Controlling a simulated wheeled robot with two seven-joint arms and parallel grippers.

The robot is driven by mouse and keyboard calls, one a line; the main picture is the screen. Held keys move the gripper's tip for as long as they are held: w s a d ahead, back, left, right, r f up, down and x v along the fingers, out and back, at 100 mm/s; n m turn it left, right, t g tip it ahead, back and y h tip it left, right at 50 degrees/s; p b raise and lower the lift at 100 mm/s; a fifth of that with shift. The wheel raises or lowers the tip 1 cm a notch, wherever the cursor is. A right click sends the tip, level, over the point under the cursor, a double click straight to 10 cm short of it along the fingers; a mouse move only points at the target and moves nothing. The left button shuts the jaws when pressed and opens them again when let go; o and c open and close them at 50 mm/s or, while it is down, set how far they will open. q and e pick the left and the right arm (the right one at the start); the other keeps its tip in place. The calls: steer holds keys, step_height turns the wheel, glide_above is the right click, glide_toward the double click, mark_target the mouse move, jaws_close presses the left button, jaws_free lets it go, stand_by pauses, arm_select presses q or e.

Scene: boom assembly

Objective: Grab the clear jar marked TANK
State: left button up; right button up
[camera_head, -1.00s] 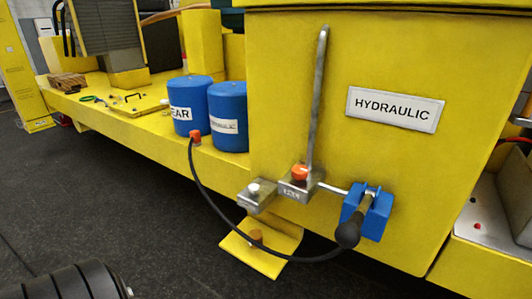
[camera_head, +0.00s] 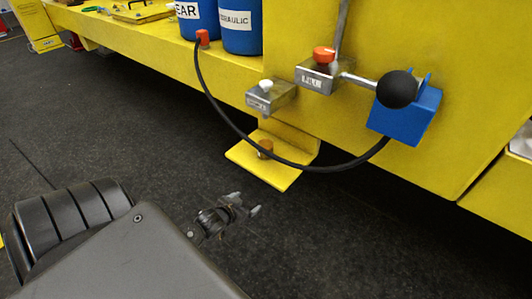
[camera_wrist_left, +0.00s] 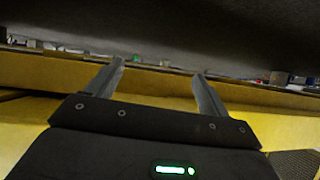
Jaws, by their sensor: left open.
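I cannot make out a clear jar marked TANK in either view. My left gripper (camera_head: 247,204) is low over the dark floor in the head view, below and left of the yellow step plate (camera_head: 272,160). It is apart from everything. In the left wrist view the two fingers of my left gripper (camera_wrist_left: 158,70) stand wide apart with nothing between them. My right gripper is not in view.
Blue canisters (camera_head: 240,28), one labelled HYDRAULIC, stand on the yellow deck (camera_head: 150,40). A black hose (camera_head: 225,118) loops down from an orange cap (camera_head: 202,37) towards a blue bracket (camera_head: 405,112). A black ball knob (camera_head: 397,89) sits in front.

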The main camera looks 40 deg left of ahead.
arm_select(q)
steer(key=w+a+r+t+b, duration=0.1)
steer(key=w+r+t+b, duration=0.25)
steer(key=r, duration=0.85)
steer(key=t+h+p, duration=0.1)
steer(key=t, duration=0.2)
glide_toward(260, 146)
steer(key=w, duration=0.2)
steer(key=shift+m+g, duration=0.25)
steer(key=shift+m, duration=0.05)
steer(key=shift+w+a, duration=0.2)
steer(key=shift+w, duration=2.8)
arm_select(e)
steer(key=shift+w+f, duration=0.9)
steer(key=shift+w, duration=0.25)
arm_select(q)
steer(key=w, duration=0.5)
steer(key=shift+d+f, duration=0.1)
steer(key=shift+f, duration=0.1)
steer(key=c, duration=1.2)
steer(key=shift+c, duration=0.2)
